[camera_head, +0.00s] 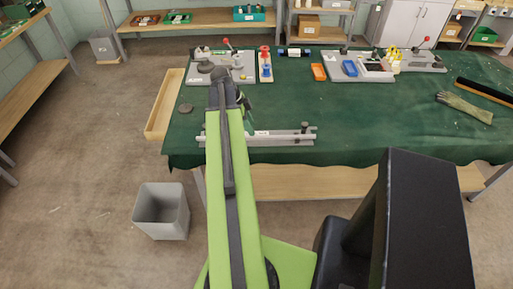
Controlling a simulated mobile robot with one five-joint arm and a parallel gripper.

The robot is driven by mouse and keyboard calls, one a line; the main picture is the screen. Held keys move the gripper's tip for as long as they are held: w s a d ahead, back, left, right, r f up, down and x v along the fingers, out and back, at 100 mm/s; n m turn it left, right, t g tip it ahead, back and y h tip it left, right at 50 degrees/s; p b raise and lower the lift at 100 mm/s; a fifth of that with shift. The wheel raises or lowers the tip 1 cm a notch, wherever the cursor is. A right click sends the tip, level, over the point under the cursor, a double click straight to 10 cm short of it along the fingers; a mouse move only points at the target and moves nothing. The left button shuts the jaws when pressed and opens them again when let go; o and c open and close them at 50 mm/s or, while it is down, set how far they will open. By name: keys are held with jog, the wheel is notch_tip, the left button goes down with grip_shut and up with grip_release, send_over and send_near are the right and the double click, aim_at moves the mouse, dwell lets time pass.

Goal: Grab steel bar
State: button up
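A long light-grey steel bar (285,136) lies along the front edge of the green-covered table (350,120), left of its middle. A small dark fitting stands at its right end. My green arm reaches over the table from below and crosses in front of the bar's left part, hiding some of it. My dark gripper (243,104) is at the far end of the arm, apparently just beyond the bar. It is small and partly covered by the arm, so its fingers and any contact with the bar cannot be made out.
Fixtures with red-knobbed levers (222,66) stand at the table's back. A grey bin (161,211) stands on the floor. The cloth right of the bar is clear.

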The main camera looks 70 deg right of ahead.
aim_at(256, 136)
jog(key=shift+s+f, duration=0.1)
jog(key=shift+f, duration=0.2)
jog(key=b+x, duration=0.5)
jog(key=shift+w+d+f, duration=0.25)
jog(key=shift+f, duration=0.05)
jog(key=shift+r, duration=0.2)
grip_shut()
dwell(0.7)
